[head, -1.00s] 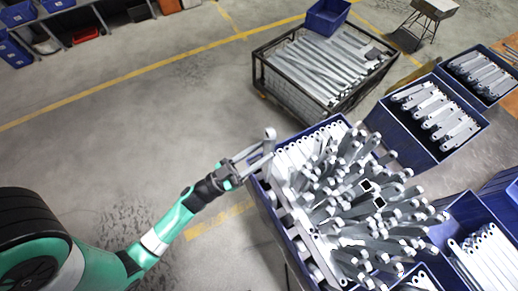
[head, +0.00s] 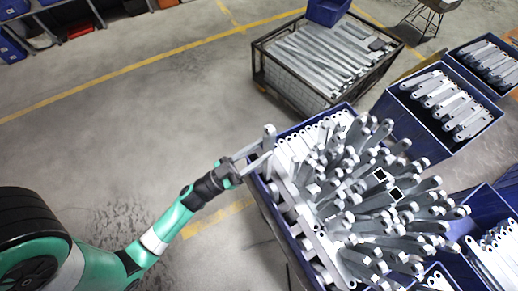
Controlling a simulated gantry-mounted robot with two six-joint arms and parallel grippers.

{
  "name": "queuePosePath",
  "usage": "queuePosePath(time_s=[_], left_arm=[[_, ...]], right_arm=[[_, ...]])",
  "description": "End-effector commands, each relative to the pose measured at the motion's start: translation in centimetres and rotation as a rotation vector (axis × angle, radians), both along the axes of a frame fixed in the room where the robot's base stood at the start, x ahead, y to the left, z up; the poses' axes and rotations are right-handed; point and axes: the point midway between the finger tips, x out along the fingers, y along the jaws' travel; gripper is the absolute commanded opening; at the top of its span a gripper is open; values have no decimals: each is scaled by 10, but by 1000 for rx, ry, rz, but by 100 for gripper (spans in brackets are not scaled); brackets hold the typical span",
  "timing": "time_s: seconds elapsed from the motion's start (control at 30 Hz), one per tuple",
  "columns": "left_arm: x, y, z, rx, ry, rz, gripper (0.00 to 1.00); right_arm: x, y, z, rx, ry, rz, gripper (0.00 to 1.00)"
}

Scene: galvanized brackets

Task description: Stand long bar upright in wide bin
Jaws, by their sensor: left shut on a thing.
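My right gripper is not in view.
A black-framed mesh crate (head: 258,72) of flat long bars stands behind the bin. Other blue bins (head: 440,145) with bars stand on the right. A small blue box (head: 328,10) sits at the top. The floor at left is open.

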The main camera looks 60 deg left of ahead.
Motion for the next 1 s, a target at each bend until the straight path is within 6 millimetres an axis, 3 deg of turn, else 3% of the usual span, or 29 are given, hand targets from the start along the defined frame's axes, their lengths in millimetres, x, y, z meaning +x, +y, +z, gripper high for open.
queuePosePath(time_s=[0.5, 1.0], left_arm=[[0, 0, -40, 0, -3, -1, 0], [0, 0, -79, 0, -3, -1, 0]], right_arm=[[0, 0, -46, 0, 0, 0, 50], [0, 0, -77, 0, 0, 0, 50]])
